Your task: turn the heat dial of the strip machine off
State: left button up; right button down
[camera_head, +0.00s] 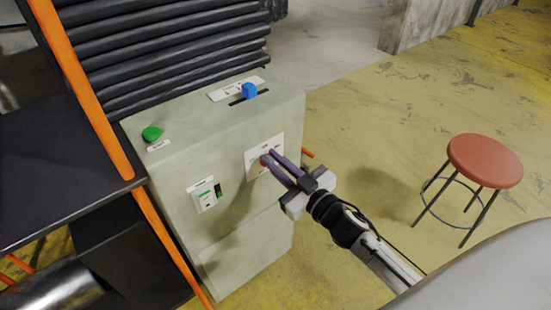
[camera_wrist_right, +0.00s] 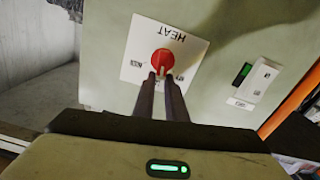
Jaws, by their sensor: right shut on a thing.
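The strip machine (camera_head: 225,215) is a pale green cabinet in the middle of the head view. Its red heat dial (camera_wrist_right: 163,62) sits on a white plate (camera_wrist_right: 137,40) marked HEAT, which appears upside down in the right wrist view. The plate also shows on the cabinet's right front in the head view (camera_head: 276,142). My right gripper (camera_head: 271,159) is shut on the dial, with its two dark fingers (camera_wrist_right: 161,78) at the dial's near edge. The fingers partly hide the dial and plate lettering. My left gripper is not in view.
The machine also carries a green button (camera_head: 151,133), a blue slider knob (camera_head: 249,90) and a green-lit switch (camera_head: 204,195). An orange rail (camera_head: 80,85) crosses on the left. A red stool (camera_head: 485,160) stands right on open yellow floor.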

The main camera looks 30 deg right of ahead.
jog(key=shift+s+a+f+n, duration=0.15)
jog(key=shift+f+n, duration=0.25)
jog(key=shift+n, duration=1.2)
jog(key=shift+a+f+n, duration=0.1)
jog(key=shift+f+n, duration=0.3)
jog(key=shift+n, duration=1.2)
jog(key=shift+s+a+f+n, duration=0.15)
jog(key=shift+f+n, duration=0.25)
jog(key=shift+n, duration=1.2)
jog(key=shift+w, duration=0.1)
jog(key=c, duration=1.8)
grip_release()
jog(key=shift+d, duration=0.1)
jog(key=s+d, duration=0.1)
jog(key=s, duration=0.9)
jog(key=shift+d+r, duration=0.15)
jog(key=shift+d, duration=0.15)
